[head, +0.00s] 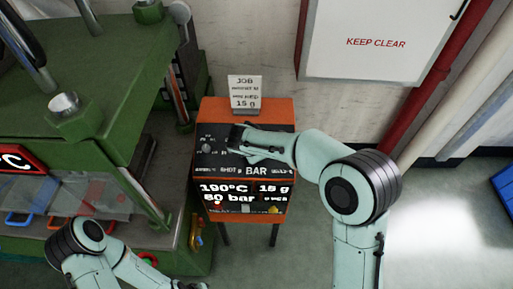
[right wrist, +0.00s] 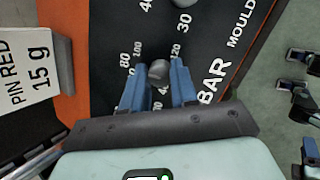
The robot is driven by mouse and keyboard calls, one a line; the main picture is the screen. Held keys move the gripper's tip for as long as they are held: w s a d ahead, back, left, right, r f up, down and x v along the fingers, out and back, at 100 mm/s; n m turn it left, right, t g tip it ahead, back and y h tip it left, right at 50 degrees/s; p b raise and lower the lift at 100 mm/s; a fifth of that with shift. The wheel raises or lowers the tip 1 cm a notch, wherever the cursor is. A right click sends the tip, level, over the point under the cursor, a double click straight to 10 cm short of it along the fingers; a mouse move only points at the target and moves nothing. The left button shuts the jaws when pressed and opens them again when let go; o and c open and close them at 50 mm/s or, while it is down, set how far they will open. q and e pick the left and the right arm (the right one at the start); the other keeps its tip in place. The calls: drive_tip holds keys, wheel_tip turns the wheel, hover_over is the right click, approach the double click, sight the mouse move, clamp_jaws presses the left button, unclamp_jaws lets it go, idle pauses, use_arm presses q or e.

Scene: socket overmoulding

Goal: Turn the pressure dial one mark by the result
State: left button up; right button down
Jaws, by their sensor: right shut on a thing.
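The orange control box (head: 287,114) stands in the middle of the head view with a black sloping panel. The pressure dial (right wrist: 158,74) is a small dark knob above the word BAR, ringed by numbers including 80, 100 and 120. My right gripper (right wrist: 159,66) has its blue fingers on either side of the knob and is shut on it; in the head view the gripper (head: 241,138) hides the dial. The display (head: 240,195) reads 190°C, 80 bar and 15 g. My left arm is at the lower left, its gripper (head: 190,286) barely showing at the bottom edge.
A job card (head: 245,92) stands on top of the box; in the wrist view it reads PIN RED 15 g. Another knob (head: 207,148) is left on the panel. A green press (head: 95,135) stands close on the left. Open floor (head: 440,235) lies right.

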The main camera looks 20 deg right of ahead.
drive_tip(key=m+b, duration=0.1)
drive_tip(key=m, duration=0.2)
use_arm(q)
drive_tip(key=shift+s+f+b, duration=0.2)
drive_tip(key=shift+s+f, duration=0.2)
drive_tip(key=shift+f, duration=0.2)
drive_tip(key=shift+s+f+b, duration=0.2)
drive_tip(key=shift+s+f, duration=0.15)
drive_tip(key=shift+f, duration=0.25)
use_arm(e)
drive_tip(key=m+g, duration=0.1)
drive_tip(key=m, duration=0.3)
drive_tip(key=shift+m, duration=0.3)
drive_tip(key=c, duration=0.9)
unclamp_jaws()
drive_tip(key=shift+r, duration=0.1)
use_arm(q)
drive_tip(key=shift+w+r+p, duration=0.2)
drive_tip(key=shift+r+p, duration=0.1)
drive_tip(key=shift+r, duration=0.1)
use_arm(e)
drive_tip(key=v, duration=1.3)
drive_tip(key=shift+r, duration=0.2)
